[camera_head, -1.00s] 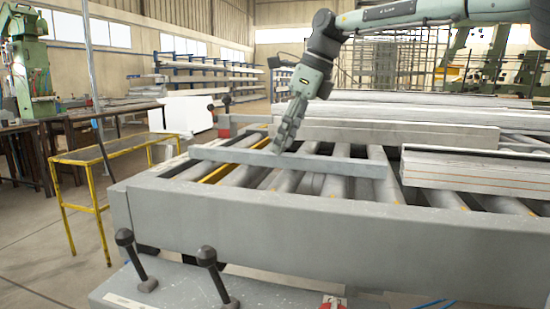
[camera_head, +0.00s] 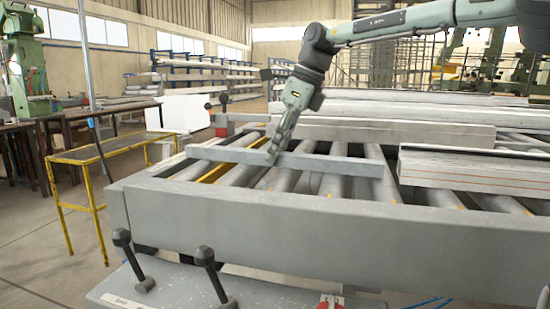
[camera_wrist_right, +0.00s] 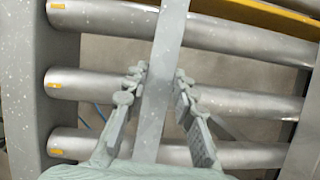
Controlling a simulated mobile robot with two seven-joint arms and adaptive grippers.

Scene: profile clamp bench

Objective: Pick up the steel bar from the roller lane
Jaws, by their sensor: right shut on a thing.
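The steel bar (camera_head: 330,164), long, flat and grey, lies crosswise over the rollers of the roller lane (camera_head: 300,218). My right gripper (camera_head: 273,152) comes down from above onto the bar, a little left of its middle, and is shut on it. In the right wrist view the bar (camera_wrist_right: 158,92) runs between the two fingers of the right gripper (camera_wrist_right: 160,88), above the grey rollers (camera_wrist_right: 230,118). The bar's far end runs out of that view, and its near part is hidden by the gripper. My left gripper is not in view.
Longer grey profiles (camera_head: 395,131) lie behind the bar, and a stack of profiles (camera_head: 475,172) lies to its right. Clamp levers with black knobs (camera_head: 205,256) stand in front. A yellow-framed stand (camera_head: 110,150) is at the left.

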